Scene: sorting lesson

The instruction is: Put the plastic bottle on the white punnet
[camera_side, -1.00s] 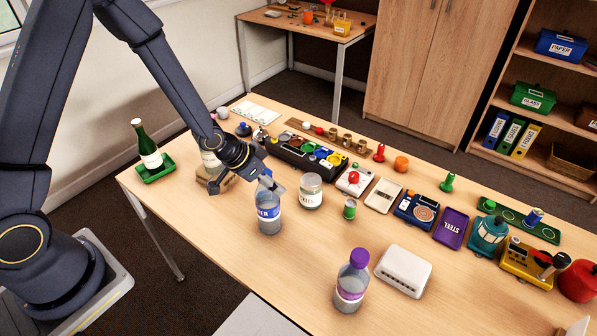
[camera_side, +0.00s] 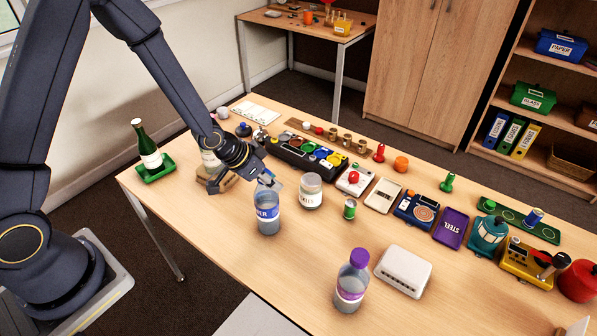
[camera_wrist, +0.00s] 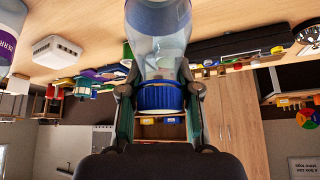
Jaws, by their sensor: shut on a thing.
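In the wrist view my gripper (camera_wrist: 160,97) is shut on the bottle's blue cap (camera_wrist: 160,97), with a finger on each side. The clear bottle body (camera_wrist: 158,45) extends towards the table there. The bottle's base appears to rest on the table. The white punnet (camera_side: 403,270) lies to the right of the bottle, apart from it; it also shows in the wrist view (camera_wrist: 57,47).
A purple-capped bottle (camera_side: 351,283) stands in front of the punnet's left side. A labelled jar (camera_side: 311,191) is close to the right of my gripper. A small green can (camera_side: 349,209) stands farther right. Bare tabletop lies between the held bottle and the punnet.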

